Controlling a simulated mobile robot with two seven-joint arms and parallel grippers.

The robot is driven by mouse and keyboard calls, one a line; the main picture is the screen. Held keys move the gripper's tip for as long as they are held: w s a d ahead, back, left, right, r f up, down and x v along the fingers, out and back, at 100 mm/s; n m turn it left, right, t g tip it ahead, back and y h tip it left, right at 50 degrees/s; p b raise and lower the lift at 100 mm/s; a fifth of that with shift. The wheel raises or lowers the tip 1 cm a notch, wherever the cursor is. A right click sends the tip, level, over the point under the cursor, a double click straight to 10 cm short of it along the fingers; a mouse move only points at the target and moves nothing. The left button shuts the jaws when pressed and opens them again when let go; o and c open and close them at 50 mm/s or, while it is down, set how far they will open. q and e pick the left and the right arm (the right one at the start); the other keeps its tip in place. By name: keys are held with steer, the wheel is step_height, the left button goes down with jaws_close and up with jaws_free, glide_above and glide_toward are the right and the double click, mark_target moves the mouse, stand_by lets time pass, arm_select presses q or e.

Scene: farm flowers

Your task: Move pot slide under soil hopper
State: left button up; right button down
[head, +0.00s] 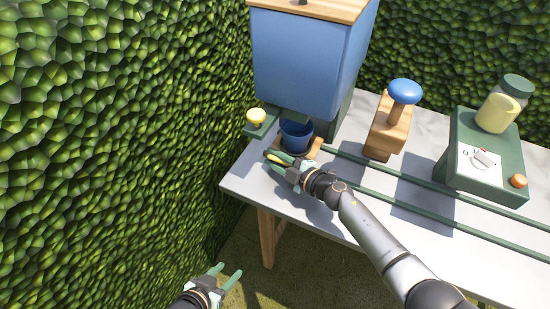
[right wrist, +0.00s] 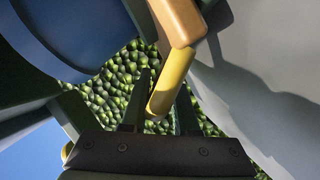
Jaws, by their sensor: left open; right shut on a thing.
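The blue soil hopper (head: 300,60) with a wooden lid stands at the table's left end. The wooden pot slide (head: 316,147) carries a dark blue pot (head: 297,136) and sits on green rails at their left end, below the hopper's outlet. The pot shows at upper left in the right wrist view (right wrist: 75,35). My right gripper (head: 273,163) is shut on the slide's yellow handle (right wrist: 172,82), which joins the wooden slide (right wrist: 180,20). My left gripper (head: 228,273) is open and empty, low in front of the table's left end.
A yellow knob on a green bracket (head: 258,119) is left of the pot. A wooden block with a blue knob (head: 404,91) stands behind the rails (head: 400,180). A green stand (head: 486,160) with a jar (head: 502,105) is at right. A hedge borders the table's left side.

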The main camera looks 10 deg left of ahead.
steer(key=c, duration=0.9)
jaws_free()
steer(key=shift+w+a+r, duration=0.2)
steer(key=shift+w+r, duration=0.15)
steer(key=shift+r, duration=0.2)
steer(key=shift+o, duration=0.3)
steer(key=shift+f, duration=0.15)
steer(key=shift+s+d+f, duration=0.1)
steer(key=shift+s+f, duration=0.05)
steer(key=shift+s+d, duration=0.15)
steer(key=shift+d, duration=0.1)
steer(key=p+v, duration=0.4)
steer(key=v, duration=0.7)
steer(key=shift+s+d, duration=0.3)
steer(key=shift+s, duration=0.05)
